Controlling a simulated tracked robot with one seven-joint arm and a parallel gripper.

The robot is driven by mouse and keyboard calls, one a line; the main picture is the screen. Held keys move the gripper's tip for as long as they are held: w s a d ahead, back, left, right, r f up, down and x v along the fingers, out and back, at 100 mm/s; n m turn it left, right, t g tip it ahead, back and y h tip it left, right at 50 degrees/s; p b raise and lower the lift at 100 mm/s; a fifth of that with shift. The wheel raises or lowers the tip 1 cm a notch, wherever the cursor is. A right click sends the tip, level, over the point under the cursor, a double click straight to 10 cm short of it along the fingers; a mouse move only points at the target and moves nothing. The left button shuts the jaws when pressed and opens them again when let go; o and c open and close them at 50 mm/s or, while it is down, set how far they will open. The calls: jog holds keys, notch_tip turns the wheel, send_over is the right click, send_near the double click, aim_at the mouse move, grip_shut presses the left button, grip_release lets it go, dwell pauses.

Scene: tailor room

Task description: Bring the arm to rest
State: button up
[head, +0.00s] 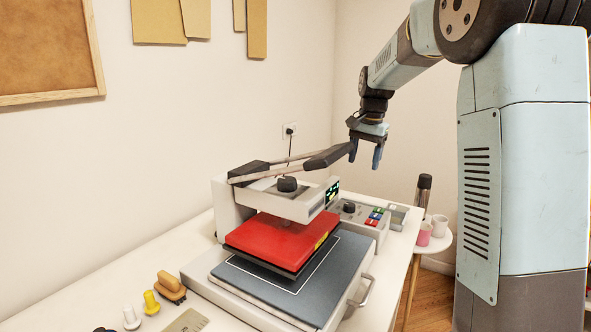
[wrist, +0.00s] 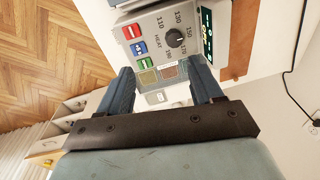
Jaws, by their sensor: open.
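My arm reaches in from the upper right in the head view, bent down at the wrist. My gripper (head: 365,157) points downward with its two blue fingers apart and nothing between them. It hangs in the air at the right end of the heat press's dark lever grip (head: 328,157). I cannot tell whether the left finger touches the grip. In the wrist view my open gripper (wrist: 159,68) shows the press's control box (wrist: 151,22) beyond the fingers, with its dial and coloured buttons.
The heat press (head: 306,208), with a red upper plate (head: 270,240) above a dark lower bed (head: 330,270), stands on a white table (head: 75,290). Spools and a wooden-handled tool (head: 171,287) lie at front left. A small round table (head: 435,243) with cups stands right.

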jog(key=s+r+n+t, duration=0.15)
jog(key=s+r, duration=0.25)
jog(key=s, duration=0.6)
jog(key=s+f+n+t, duration=0.1)
jog(key=s+f+n, duration=0.1)
jog(key=s, duration=1.1)
jog(key=s+f+n+t, duration=0.2)
jog(key=s+n, duration=0.2)
jog(key=s, duration=0.9)
jog(key=shift+f+h, duration=0.15)
jog(key=shift+h, duration=0.15)
